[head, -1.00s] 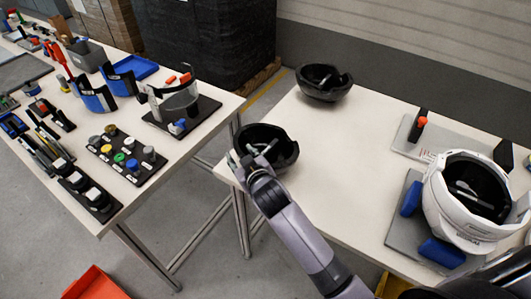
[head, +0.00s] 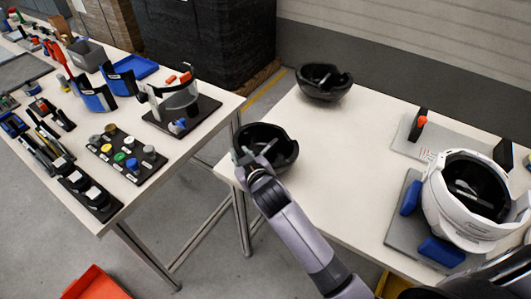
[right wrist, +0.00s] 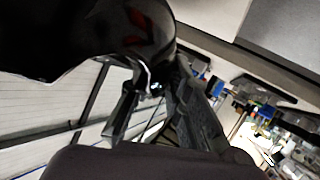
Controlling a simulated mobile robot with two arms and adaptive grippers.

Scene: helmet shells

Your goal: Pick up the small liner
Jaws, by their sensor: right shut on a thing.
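Two black bowl-shaped liners stand on the right-hand table. The near liner (head: 275,138) is at the table's left corner, and the far liner (head: 324,82) is at the back edge. I cannot tell from their looks which is smaller. My right gripper (head: 254,157) is shut on the near rim of the near liner, which still appears to be at table height. In the right wrist view, the dark liner (right wrist: 85,35) fills the upper left, with its edge between my fingers (right wrist: 152,90). My left gripper is not in view.
A white helmet shell (head: 455,220) sits on a grey fixture with blue pads at the right. A grey plate (head: 440,140) with an orange-topped post lies behind it. The middle of the right table (head: 345,150) is clear. The left table holds visors and several small parts.

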